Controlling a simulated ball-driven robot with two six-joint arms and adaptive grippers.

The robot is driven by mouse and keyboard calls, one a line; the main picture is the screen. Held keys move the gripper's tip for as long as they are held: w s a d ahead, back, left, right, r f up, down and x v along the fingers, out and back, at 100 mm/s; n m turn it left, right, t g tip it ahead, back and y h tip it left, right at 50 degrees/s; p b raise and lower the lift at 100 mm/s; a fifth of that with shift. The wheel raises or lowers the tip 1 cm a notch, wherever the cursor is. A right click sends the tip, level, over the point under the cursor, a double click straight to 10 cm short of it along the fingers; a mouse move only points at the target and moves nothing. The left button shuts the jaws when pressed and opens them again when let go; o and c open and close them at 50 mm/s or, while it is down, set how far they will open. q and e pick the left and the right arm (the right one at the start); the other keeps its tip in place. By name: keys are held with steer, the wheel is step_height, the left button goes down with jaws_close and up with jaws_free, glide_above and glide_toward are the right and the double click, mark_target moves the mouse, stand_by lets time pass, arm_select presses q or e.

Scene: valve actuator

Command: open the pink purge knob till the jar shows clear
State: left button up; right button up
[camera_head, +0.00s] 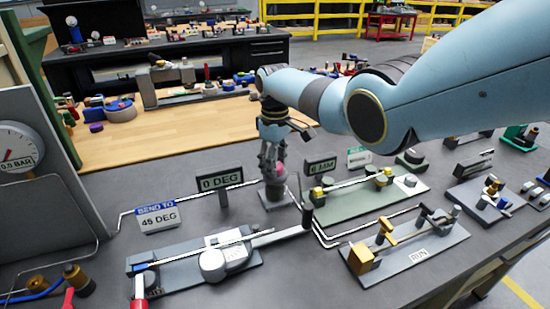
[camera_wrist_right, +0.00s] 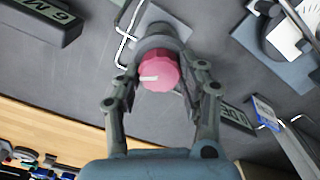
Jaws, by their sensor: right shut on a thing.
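The pink purge knob (camera_wrist_right: 160,70) is round with ridged sides and a white pointer mark. It sits on a grey cylindrical body, and only a bit of its pink shows in the head view (camera_head: 280,168). My right gripper (camera_head: 271,160) reaches down onto it from above. In the right wrist view the fingers (camera_wrist_right: 160,77) stand on either side of the knob, shut on it. The white mark points to the left in that view. I cannot make out the jar in either view. My left gripper is not in view.
A "0 DEG" sign (camera_head: 220,182) stands just left of the knob, and a "6 MM" sign (camera_head: 320,167) just right. A bending fixture (camera_head: 190,266) lies in front, and a green plate with brass fittings (camera_head: 366,198) is to the right. A gauge (camera_head: 18,147) stands far left.

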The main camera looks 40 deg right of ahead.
steer(key=m+p, duration=0.1)
steer(key=m, duration=0.4)
steer(key=shift+m, duration=0.3)
stand_by(0.4)
steer(key=o, duration=1.2)
steer(key=shift+c, duration=0.2)
step_height(320, 180, up, 12)
